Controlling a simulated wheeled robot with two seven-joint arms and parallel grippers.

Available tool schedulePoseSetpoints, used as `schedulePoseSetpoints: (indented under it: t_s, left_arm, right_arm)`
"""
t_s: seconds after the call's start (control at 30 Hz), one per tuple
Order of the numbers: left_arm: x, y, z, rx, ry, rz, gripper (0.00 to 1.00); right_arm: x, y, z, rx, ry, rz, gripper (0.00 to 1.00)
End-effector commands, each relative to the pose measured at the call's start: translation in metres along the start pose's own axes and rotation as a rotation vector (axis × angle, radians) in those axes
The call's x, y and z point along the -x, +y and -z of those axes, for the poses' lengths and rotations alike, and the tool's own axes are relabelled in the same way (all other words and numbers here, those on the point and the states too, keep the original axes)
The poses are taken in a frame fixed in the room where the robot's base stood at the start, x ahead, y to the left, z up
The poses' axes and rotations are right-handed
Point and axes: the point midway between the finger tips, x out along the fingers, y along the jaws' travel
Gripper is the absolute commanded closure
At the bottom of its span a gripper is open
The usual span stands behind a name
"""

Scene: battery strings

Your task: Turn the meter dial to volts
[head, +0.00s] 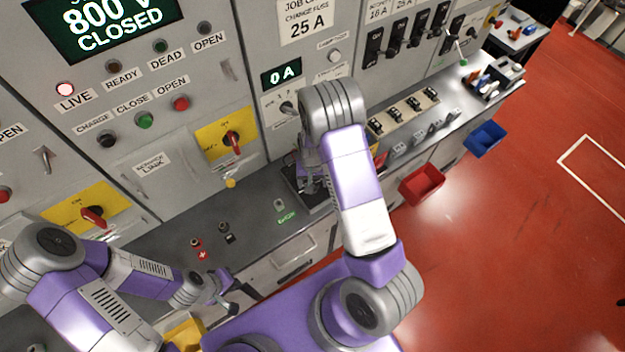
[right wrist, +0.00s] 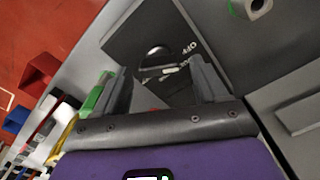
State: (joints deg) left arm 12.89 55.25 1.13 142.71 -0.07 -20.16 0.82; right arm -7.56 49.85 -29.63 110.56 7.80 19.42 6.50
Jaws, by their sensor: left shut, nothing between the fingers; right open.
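The meter (right wrist: 125,42) is a dark, flat unit with white lettering and a round black dial (right wrist: 155,57) in the right wrist view. In the head view the meter (head: 318,204) lies on the grey bench, partly hidden by my right arm. My right gripper (right wrist: 160,78) is open, with one finger on each side of the dial; I cannot tell whether they touch it. The right gripper also shows in the head view (head: 308,184), mostly hidden by my arm. My left gripper (head: 234,304) is shut and empty near the bench's front edge, away from the meter.
Panels with switches and a lit "0 A" display (head: 281,74) stand behind the bench. Terminals (head: 196,243) and a small green-marked part (head: 279,205) lie left of the meter. A red bin (head: 421,184) and a blue bin (head: 485,138) hang at the front edge.

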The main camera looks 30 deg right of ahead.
Motion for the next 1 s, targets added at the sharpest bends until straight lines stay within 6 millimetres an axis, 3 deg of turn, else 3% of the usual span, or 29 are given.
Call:
schedulePoseSetpoints:
  t_s: [0.07, 0.43, 0.77, 1.0]
  left_arm:
    - [0.0, 0.0, 0.0001, 0.0, 0.0, 0.0, 1.0]
    - [0.0, 0.0, 0.0, 0.0, 0.0, 0.0, 1.0]
    - [-0.0011, -0.0004, 0.0, 0.0, 0.0, 0.0, 1.0]
    - [-0.0029, -0.0011, 0.0001, 0.0, 0.0, 0.0, 1.0]
  right_arm:
    - [0.0002, 0.0, 0.0, 0.0, 0.0, 0.0, 0.28]
    - [0.0004, 0.0, -0.0001, 0.0, 0.0, 0.0, 0.84]
    - [0.0004, 0.0003, -0.0002, -0.056, -0.001, -0.001, 0.84]
    - [0.0003, 0.0012, -0.0006, -0.212, -0.002, -0.001, 0.84]
